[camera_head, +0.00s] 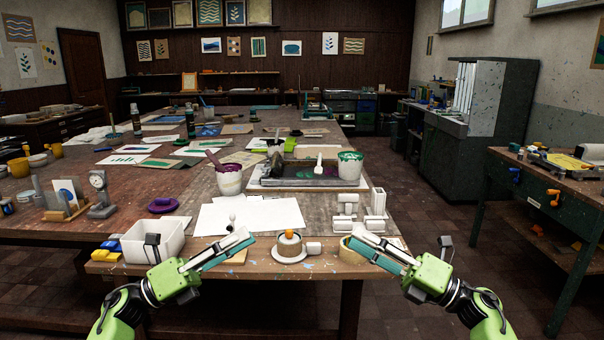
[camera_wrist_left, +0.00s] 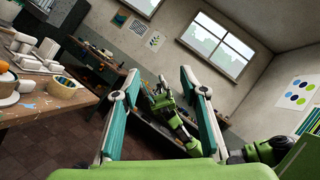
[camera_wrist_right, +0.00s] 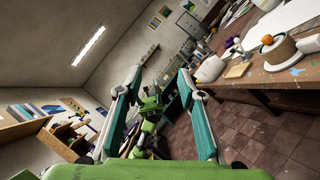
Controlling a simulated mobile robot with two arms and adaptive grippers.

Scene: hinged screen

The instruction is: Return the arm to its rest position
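My left gripper (camera_head: 248,238) reaches in from the left, just above the front edge of the table. Its two fingers stand wide apart with nothing between them in the left wrist view (camera_wrist_left: 158,90). My right gripper (camera_head: 350,240) reaches in from the right at about the same height. Its fingers are also wide apart and empty in the right wrist view (camera_wrist_right: 158,92). The task names no object apart from the arm. The hinged screen cannot be told for certain; a dark tray (camera_head: 310,183) lies at mid table.
Between the grippers stands a round holder with an orange knob (camera_head: 290,235). A tape roll (camera_head: 350,254) lies beside the right gripper, a white bin (camera_head: 140,243) near the left one. White blocks (camera_head: 376,203), a purple-stained tub (camera_head: 229,180) and a green-stained tub (camera_head: 349,167) stand behind.

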